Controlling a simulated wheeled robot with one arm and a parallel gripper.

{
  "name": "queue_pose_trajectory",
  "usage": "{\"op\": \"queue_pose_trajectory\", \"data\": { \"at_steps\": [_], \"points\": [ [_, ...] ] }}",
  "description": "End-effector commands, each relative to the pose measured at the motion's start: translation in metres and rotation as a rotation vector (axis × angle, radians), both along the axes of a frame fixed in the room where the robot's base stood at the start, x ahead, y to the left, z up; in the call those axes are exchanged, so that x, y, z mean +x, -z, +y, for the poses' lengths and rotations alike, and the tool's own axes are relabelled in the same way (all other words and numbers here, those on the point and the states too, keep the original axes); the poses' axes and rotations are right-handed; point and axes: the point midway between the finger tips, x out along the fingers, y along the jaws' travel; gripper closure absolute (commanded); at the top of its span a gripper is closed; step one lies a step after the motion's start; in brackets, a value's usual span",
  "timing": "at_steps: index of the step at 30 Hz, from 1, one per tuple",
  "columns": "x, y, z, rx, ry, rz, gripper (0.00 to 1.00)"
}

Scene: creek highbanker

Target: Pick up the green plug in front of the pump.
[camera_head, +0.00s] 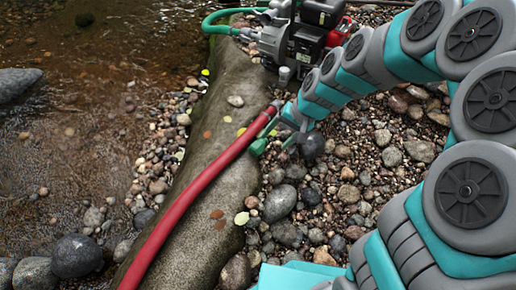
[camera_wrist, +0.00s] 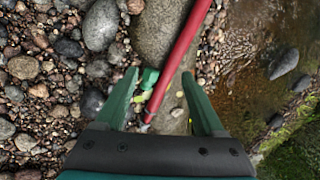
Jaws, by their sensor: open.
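The green plug (camera_wrist: 150,78) is a small bright green piece low beside the red hose, on its gravel side. In the wrist view it shows between my open fingers, nearer the left one. My gripper (camera_wrist: 163,90) is empty, and the red hose also crosses the space between its fingers. In the head view my gripper (camera_head: 276,139) is low by the hose end; the green parts there are hard to tell apart. The pump (camera_head: 292,37), with a silver and black body, stands beyond at the top.
The red hose (camera_head: 200,183) lies along a long smooth rock (camera_head: 215,140), its coupler end close to my gripper. A green hose (camera_head: 222,20) runs from the pump to the water (camera_head: 110,60). Gravel and larger stones (camera_head: 281,202) cover the right side.

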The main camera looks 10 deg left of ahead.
Motion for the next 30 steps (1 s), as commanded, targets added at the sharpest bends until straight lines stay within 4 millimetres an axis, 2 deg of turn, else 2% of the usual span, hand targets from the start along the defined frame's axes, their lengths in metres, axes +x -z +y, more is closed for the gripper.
{"op": "queue_pose_trajectory", "data": {
  "at_steps": [1, 6, 12, 15, 21, 30],
  "points": [
    [0.010, 0.019, 0.009, 0.016, 0.023, 0.008, 0.30],
    [0.050, 0.069, 0.031, 0.061, 0.124, 0.004, 0.30],
    [0.085, 0.129, 0.044, 0.081, 0.242, 0.005, 0.30],
    [0.097, 0.151, 0.045, 0.083, 0.288, 0.001, 0.30],
    [0.109, 0.172, 0.045, 0.083, 0.333, -0.005, 0.30],
    [0.115, 0.197, 0.057, 0.082, 0.337, -0.005, 0.30]
  ]
}}
